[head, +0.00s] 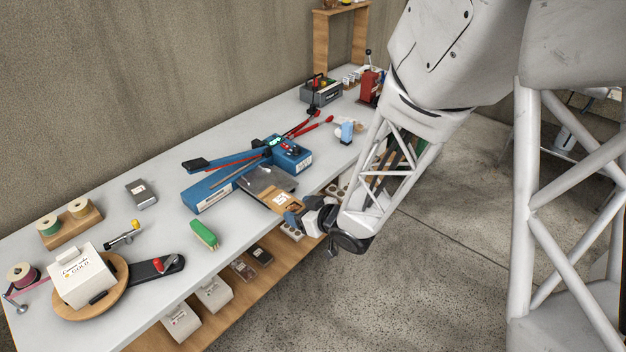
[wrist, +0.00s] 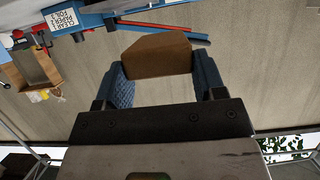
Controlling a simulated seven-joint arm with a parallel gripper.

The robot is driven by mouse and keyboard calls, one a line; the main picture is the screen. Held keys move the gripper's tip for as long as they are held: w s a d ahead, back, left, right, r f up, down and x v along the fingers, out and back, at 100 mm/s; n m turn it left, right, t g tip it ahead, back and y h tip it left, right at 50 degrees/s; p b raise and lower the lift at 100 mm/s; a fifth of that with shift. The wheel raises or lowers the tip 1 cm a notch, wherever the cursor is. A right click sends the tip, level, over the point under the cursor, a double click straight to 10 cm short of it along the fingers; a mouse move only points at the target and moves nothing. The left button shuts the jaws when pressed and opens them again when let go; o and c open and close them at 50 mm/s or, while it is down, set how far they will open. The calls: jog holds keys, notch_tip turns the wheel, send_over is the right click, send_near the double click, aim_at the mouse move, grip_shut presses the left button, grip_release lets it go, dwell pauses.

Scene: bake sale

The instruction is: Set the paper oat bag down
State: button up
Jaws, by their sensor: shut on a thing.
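The paper oat bag (head: 279,199) is brown with a white label. In the head view it is at the bench's front edge, in front of the blue heat sealer (head: 240,176) and overlapping its grey plate. My gripper (head: 294,216) is shut on the bag's near end. In the wrist view the bag (wrist: 157,54) sits between the two blue finger pads, with bare wall behind it. I cannot tell whether the bag touches the plate or hangs just above it.
The white bench (head: 165,228) has free room left of the sealer, around a green brush (head: 204,234) and a grey box (head: 141,194). A white bag (head: 82,276) stands on a round wooden board at front left. A lower shelf (head: 262,284) holds several packages.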

jog(key=w+d+r, duration=0.1)
jog(key=w+d, duration=0.1)
jog(key=w, duration=0.9)
jog(key=w+d+r, duration=0.1)
jog(key=w+d, duration=0.1)
jog(key=w, duration=0.9)
send_over(328, 156)
jog(key=shift+w+f, duration=0.1)
jog(key=shift+f, duration=0.1)
jog(key=shift+f, duration=0.1)
jog(key=shift+f, duration=3.05)
jog(key=shift+f, duration=0.1)
jog(key=shift+f, duration=1.8)
jog(key=shift+f, duration=0.1)
